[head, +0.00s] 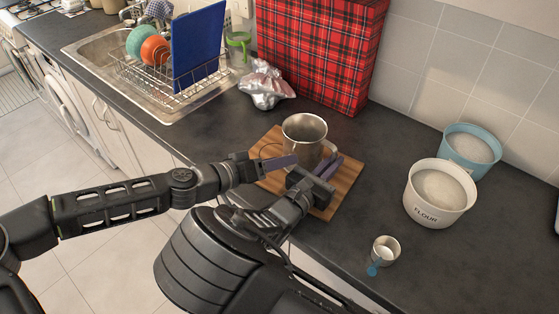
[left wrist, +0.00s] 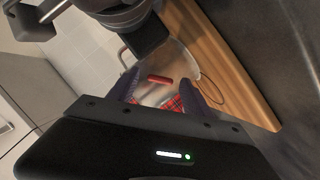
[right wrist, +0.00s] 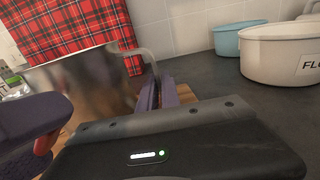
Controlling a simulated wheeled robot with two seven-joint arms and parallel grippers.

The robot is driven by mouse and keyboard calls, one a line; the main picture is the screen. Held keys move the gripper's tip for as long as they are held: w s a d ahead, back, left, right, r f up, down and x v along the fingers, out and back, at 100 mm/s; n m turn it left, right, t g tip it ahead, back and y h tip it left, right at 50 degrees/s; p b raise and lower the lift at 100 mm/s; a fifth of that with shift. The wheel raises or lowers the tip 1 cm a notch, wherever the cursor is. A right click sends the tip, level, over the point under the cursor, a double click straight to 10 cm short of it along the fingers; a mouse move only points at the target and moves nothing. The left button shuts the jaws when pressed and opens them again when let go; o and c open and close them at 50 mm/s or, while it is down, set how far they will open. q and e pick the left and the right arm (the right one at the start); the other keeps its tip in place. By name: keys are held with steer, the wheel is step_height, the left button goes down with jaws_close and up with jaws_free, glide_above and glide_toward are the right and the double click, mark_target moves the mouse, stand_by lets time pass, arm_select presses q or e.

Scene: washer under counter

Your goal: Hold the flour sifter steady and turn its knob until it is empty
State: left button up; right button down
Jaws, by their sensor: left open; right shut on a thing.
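The metal flour sifter (head: 304,131) stands upright on the wooden board (head: 268,146). Its inside shows metal wall near the rim; I cannot tell how much flour is in it. My right gripper (head: 328,168) is shut on the sifter's handle (right wrist: 149,58), on the sifter's right side. My left gripper (head: 280,163) is open at the near left side of the sifter. In the left wrist view, the red knob (left wrist: 160,79) shows between the open purple fingers, with a thin wire loop beside it. In the head view the knob is hidden.
A white flour tub (head: 437,207) and a blue tub (head: 470,150) stand on the right. A metal cup (head: 385,250) with a blue tab is at the front. A red tartan box (head: 318,50), crumpled foil (head: 265,87) and a dish rack (head: 170,80) are behind. Both arms are close together.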

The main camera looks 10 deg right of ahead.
arm_select(q)
steer(key=shift+w+d+f, duration=0.1)
steer(key=shift+d+f, duration=0.05)
steer(key=shift+d, duration=0.15)
steer(key=shift+c, duration=0.5)
jaws_close()
